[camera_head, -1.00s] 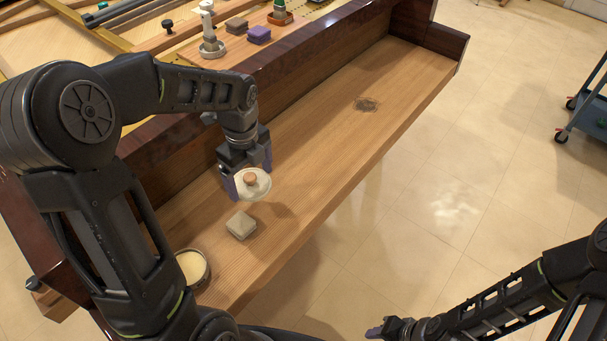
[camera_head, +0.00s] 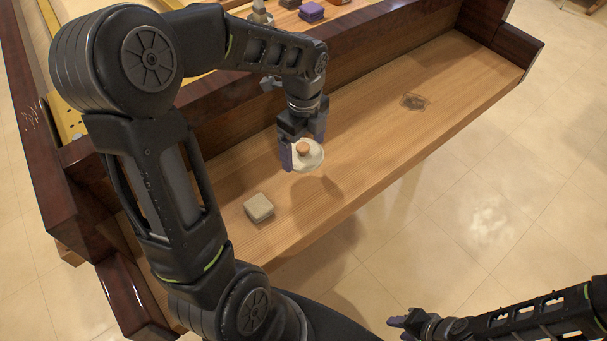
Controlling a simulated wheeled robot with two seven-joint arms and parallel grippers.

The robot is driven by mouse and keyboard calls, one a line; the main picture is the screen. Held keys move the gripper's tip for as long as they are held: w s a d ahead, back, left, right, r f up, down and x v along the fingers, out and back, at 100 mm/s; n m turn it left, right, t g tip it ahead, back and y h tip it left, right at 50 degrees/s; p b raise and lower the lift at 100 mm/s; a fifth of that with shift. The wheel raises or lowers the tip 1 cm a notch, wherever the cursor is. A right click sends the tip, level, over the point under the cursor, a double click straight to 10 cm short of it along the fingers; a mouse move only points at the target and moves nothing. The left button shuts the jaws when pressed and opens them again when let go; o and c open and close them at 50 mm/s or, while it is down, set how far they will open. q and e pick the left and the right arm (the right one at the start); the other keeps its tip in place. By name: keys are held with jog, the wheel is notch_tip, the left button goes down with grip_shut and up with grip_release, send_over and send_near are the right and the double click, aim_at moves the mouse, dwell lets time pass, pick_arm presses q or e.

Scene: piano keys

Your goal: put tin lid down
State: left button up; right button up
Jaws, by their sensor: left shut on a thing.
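The tin lid (camera_head: 312,157) is a pale round disc with an orange-brown knob on top. My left gripper (camera_head: 303,148) is shut on the lid and holds it a little above the wooden keybed (camera_head: 365,135), with a shadow on the wood beside it. A small pale block (camera_head: 259,208) lies on the keybed to the left and nearer. The open tin is not visible now; my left arm covers that end of the keybed. My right gripper (camera_head: 400,322) is low at the bottom of the view, over the floor, its jaws too small to judge.
A dark worn patch (camera_head: 414,101) marks the keybed further right. A purple block (camera_head: 311,12) and other small items stand on the ledge behind. Dark wooden cheeks (camera_head: 512,50) bound the keybed. The keybed right of the lid is clear.

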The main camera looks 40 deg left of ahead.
pick_arm(q)
send_over(303, 179)
notch_tip(303, 179, down, 6)
jog(key=shift+d+r, duration=0.1)
jog(key=shift+r, duration=0.15)
jog(key=shift+f, duration=0.1)
jog(key=shift+f, duration=1.8)
jog(key=shift+f+b, duration=0.15)
jog(key=shift+b, duration=0.2)
jog(key=o, duration=1.1)
